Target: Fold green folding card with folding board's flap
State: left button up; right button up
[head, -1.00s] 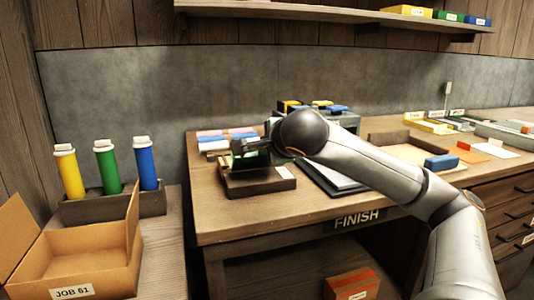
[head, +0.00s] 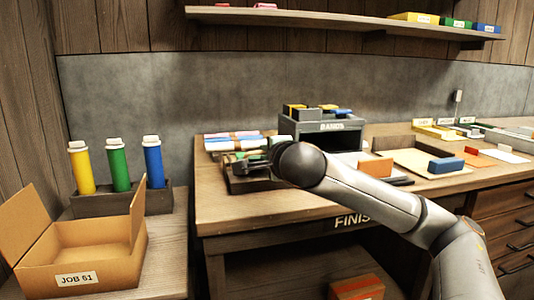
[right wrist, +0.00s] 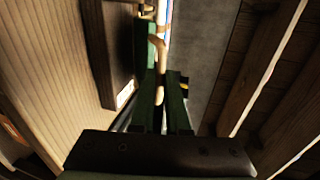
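The folding board (head: 240,184) lies at the left end of the wooden bench, partly hidden by my right gripper. My right gripper (head: 252,166) is low over it. In the right wrist view, the fingers (right wrist: 161,95) are close together with a narrow tan strip (right wrist: 157,55) between them, which looks like the edge of the board's flap. The rest of the card is hidden. My left gripper is out of view.
A grey organizer (head: 323,133) stands behind my right arm. Rolled sheets (head: 232,141) lie behind the board. An orange-brown block (head: 376,167) and a blue block (head: 446,165) are to the right. The JOB 61 box (head: 85,258) stands open at lower left. The bench front is clear.

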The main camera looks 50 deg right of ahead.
jog(key=o, duration=0.3)
jog(key=shift+w+d+f, duration=0.15)
jog(key=shift+f, duration=0.2)
jog(key=shift+o, duration=0.9)
jog(key=shift+r, duration=0.15)
jog(key=v, duration=1.2)
jog(key=shift+s+a, duration=0.2)
jog(key=shift+s, duration=0.1)
